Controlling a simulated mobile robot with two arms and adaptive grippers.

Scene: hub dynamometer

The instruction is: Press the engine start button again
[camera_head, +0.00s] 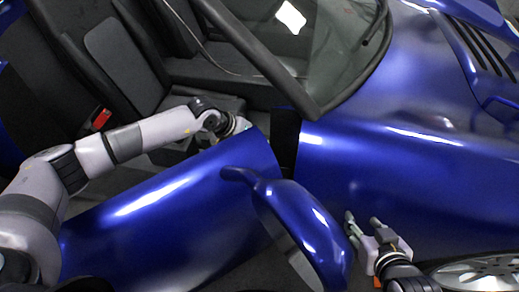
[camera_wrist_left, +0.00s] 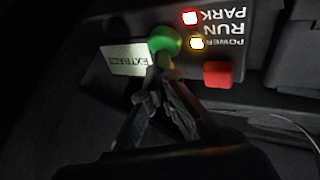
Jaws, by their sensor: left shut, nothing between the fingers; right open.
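In the left wrist view, a small panel (camera_wrist_left: 128,79) carries a round green button (camera_wrist_left: 165,38) and a square red button (camera_wrist_left: 217,74). No label reading engine start is visible. My left gripper (camera_wrist_left: 164,72) is shut and empty, its tips at the lower edge of the green button; whether they press it I cannot tell. In the head view, my left arm reaches over the blue door (camera_head: 180,205) into the car, and the panel is hidden. My right gripper (camera_head: 362,224) is open and empty outside the car, beside the side mirror (camera_head: 305,235).
The panel's lettering, POWER, RUN and PARK, appears upside down. A red light (camera_wrist_left: 190,18) glows by PARK and a yellow light (camera_wrist_left: 197,43) by POWER. The dark seat (camera_head: 105,60) and windshield frame (camera_head: 265,60) bound the cabin. A wheel (camera_head: 485,275) is at lower right.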

